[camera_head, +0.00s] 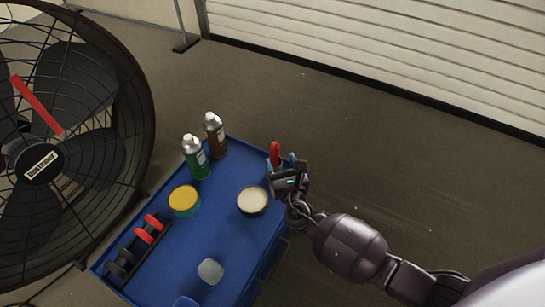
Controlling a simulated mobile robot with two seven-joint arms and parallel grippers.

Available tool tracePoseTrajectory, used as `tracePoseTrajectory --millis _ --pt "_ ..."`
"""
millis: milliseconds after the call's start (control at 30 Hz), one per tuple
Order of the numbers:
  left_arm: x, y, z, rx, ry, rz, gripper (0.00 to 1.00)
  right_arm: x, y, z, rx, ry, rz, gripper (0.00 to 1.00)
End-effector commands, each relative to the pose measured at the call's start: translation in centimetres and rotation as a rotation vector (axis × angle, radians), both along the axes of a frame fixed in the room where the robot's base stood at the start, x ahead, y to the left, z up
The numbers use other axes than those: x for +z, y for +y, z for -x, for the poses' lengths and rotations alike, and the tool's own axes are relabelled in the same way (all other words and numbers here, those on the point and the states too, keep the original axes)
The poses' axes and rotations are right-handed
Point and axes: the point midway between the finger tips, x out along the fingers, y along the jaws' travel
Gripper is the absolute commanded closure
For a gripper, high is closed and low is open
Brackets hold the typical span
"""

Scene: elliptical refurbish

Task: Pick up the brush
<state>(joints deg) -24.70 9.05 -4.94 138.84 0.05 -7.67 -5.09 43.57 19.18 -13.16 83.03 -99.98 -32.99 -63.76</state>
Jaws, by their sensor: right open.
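A red upright piece (275,152), possibly the brush's handle, shows at the right edge of the blue cart top (225,226). Its lower part is hidden behind my right gripper (284,165). My right gripper comes in from the lower right and is open, right at the red piece. I cannot tell whether its fingers touch it. No brush head shows clearly. My left gripper is not in view.
A large fan (60,150) stands left. Floor at right is clear.

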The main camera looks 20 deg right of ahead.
Motion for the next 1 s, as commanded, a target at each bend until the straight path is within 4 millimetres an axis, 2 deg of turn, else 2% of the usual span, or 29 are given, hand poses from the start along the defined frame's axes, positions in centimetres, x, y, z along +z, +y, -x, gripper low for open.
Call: tracePoseTrajectory --millis 100,467,733,1000 --pt "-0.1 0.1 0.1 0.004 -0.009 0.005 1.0 -0.2 -0.2 -1.8 0.0 0.001 -0.001 0.39" --pt "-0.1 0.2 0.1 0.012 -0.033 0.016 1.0 -0.2 -0.7 -4.4 0.0 0.002 -0.004 0.39" --pt "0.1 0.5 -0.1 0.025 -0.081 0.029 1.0 -0.3 -1.3 -7.8 0.0 0.003 -0.004 0.39" --pt "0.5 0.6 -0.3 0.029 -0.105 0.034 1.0 -0.1 -1.4 -8.7 -0.001 0.001 -0.004 0.39"
